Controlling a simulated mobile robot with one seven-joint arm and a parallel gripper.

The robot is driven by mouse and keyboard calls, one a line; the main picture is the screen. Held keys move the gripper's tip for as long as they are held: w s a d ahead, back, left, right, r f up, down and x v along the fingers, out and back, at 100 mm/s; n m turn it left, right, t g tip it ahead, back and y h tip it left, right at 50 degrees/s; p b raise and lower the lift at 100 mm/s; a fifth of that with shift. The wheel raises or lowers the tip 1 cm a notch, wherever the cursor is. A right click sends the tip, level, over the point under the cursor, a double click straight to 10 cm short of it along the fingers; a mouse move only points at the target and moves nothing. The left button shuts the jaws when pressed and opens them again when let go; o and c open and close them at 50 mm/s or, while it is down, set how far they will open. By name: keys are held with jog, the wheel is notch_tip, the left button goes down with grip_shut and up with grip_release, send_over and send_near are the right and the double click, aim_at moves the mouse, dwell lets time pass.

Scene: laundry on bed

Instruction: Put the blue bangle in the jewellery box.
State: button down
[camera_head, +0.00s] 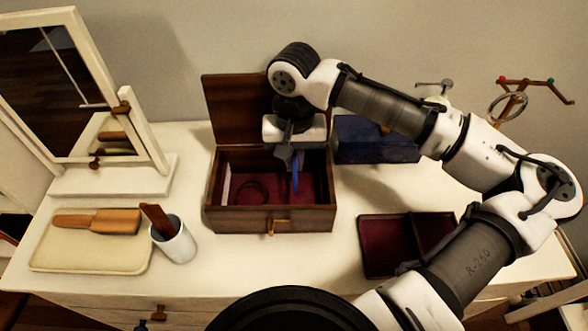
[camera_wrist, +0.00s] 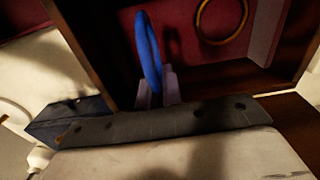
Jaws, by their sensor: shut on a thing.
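The blue bangle (camera_head: 295,177) hangs on edge from my gripper (camera_head: 288,158), which is shut on it. It is over the open wooden jewellery box (camera_head: 270,218), within its walls in the picture; whether it touches the red floor I cannot tell. In the wrist view the blue bangle (camera_wrist: 148,55) stands up from the fingertips of my gripper (camera_wrist: 157,90), with the red lining of the jewellery box (camera_wrist: 290,60) behind. The box's lid (camera_head: 228,105) is raised at the back.
A second, gold-brown bangle (camera_wrist: 222,18) lies inside the box. A dark blue box (camera_head: 375,145) stands right of it, a red-lined tray (camera_head: 388,245) front right. A white cup (camera_head: 176,243), brush (camera_head: 97,221) and mirror (camera_head: 110,180) are left. A jewellery stand (camera_head: 512,100) is back right.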

jog(key=shift+f, duration=2.1)
jog(key=shift+f, duration=0.2)
jog(key=c, duration=1.6)
grip_release()
jog(key=shift+o, duration=0.2)
jog(key=shift+r, duration=0.1)
notch_tip(320, 180, up, 12)
jog(key=shift+r+b, duration=0.15)
jog(key=shift+b, duration=0.55)
